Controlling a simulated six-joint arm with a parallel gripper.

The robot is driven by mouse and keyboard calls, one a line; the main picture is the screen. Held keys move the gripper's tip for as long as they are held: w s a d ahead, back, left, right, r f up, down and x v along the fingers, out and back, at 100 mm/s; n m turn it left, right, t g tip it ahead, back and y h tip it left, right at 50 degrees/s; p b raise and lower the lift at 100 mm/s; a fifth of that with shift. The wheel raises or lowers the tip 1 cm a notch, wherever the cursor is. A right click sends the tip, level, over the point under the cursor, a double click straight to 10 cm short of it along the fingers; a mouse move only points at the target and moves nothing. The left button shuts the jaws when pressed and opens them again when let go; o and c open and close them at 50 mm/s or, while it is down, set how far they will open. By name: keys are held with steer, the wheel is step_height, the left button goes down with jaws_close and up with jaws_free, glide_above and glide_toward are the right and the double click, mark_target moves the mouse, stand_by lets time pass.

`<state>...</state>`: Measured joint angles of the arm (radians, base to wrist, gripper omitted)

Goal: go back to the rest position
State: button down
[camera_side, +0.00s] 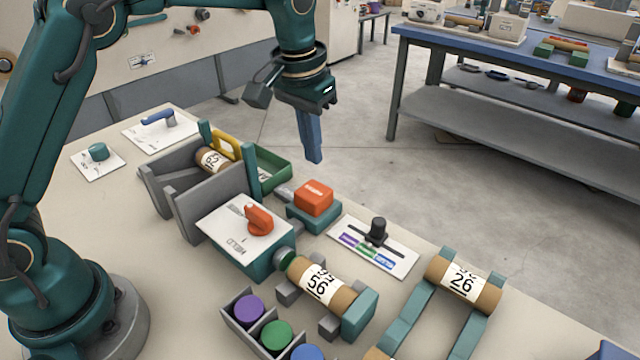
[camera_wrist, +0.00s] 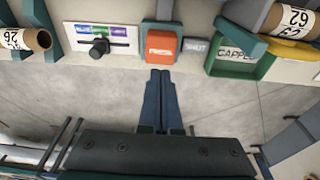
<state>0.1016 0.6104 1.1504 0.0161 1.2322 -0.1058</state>
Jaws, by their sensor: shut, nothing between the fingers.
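My gripper (camera_side: 313,158) is shut and empty, its blue fingers pointing down. In the side view it hangs in the air above and behind the far edge of the table, apart from everything. In the wrist view the closed fingers (camera_wrist: 160,75) lie over the grey floor, with the orange block (camera_wrist: 161,44) just beyond their tips in the picture. The same orange block (camera_side: 314,196) sits on a teal base at the table's far edge.
A winder box with an orange knob (camera_side: 259,220) stands mid-table, beside a tube marked 56 (camera_side: 320,284). A tube marked 26 (camera_side: 463,284) rests on teal rails. A slider panel (camera_side: 360,258), a grey trough (camera_side: 160,178) and a green tray (camera_side: 274,166) stand near. Room above is free.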

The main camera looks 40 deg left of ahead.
steer(key=s+a+r+t, duration=0.2)
steer(key=s+r+t, duration=0.1)
steer(key=s+r, duration=0.7)
steer(key=s+a+f, duration=0.1)
steer(key=s+f, duration=0.5)
steer(key=s, duration=0.5)
steer(key=shift+a+f+t, duration=0.25)
steer(key=shift+t, duration=0.15)
